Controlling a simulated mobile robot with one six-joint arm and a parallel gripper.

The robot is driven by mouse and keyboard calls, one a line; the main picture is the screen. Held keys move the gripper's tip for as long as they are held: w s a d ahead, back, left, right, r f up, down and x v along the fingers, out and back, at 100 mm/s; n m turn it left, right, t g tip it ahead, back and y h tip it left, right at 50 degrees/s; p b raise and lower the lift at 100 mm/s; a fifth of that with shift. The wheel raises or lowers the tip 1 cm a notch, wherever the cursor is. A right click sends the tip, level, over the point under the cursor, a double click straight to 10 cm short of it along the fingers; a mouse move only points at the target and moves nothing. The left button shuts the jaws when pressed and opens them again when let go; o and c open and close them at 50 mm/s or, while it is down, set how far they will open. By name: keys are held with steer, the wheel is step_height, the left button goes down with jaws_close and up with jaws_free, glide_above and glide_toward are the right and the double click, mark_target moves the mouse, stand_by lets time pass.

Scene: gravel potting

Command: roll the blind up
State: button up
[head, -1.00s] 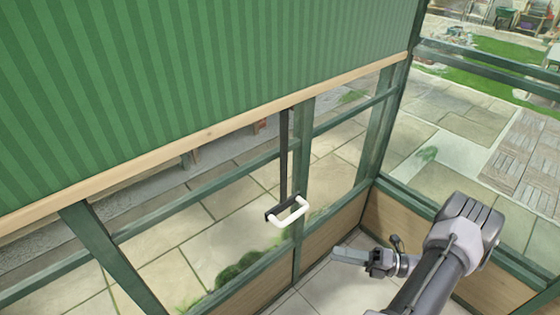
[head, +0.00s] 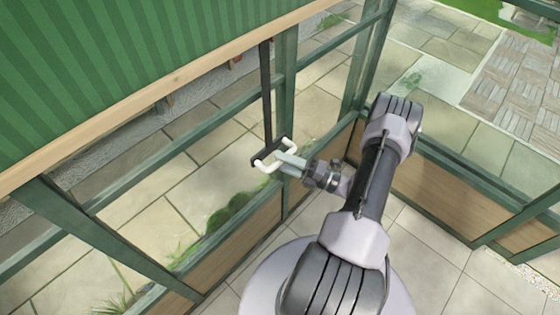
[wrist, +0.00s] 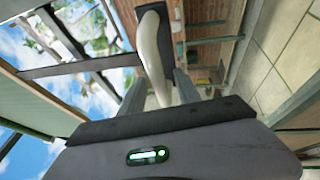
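The green striped blind (head: 110,60) hangs across the upper left of the head view, with a pale wooden bar (head: 150,88) along its lower edge. A dark strap (head: 267,95) hangs below the bar and ends in a white handle (head: 273,157). My gripper (head: 289,162) is at the handle, with its fingers reaching it from the right. In the wrist view the handle's white grip (wrist: 156,60) lies between the two fingers of my gripper (wrist: 160,92), and gaps show beside it. The fingers look apart, not closed on the grip.
A green window frame (head: 287,70) with glass stands behind the handle, above wooden lower panels (head: 240,250). A corner post (head: 365,65) stands to the right. Tiled floor (head: 425,235) is clear at the lower right.

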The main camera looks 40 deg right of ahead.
steer(key=shift+w+a+r, duration=0.1)
steer(key=shift+w+a, duration=0.1)
steer(key=shift+w, duration=0.15)
jaws_close()
stand_by(1.2)
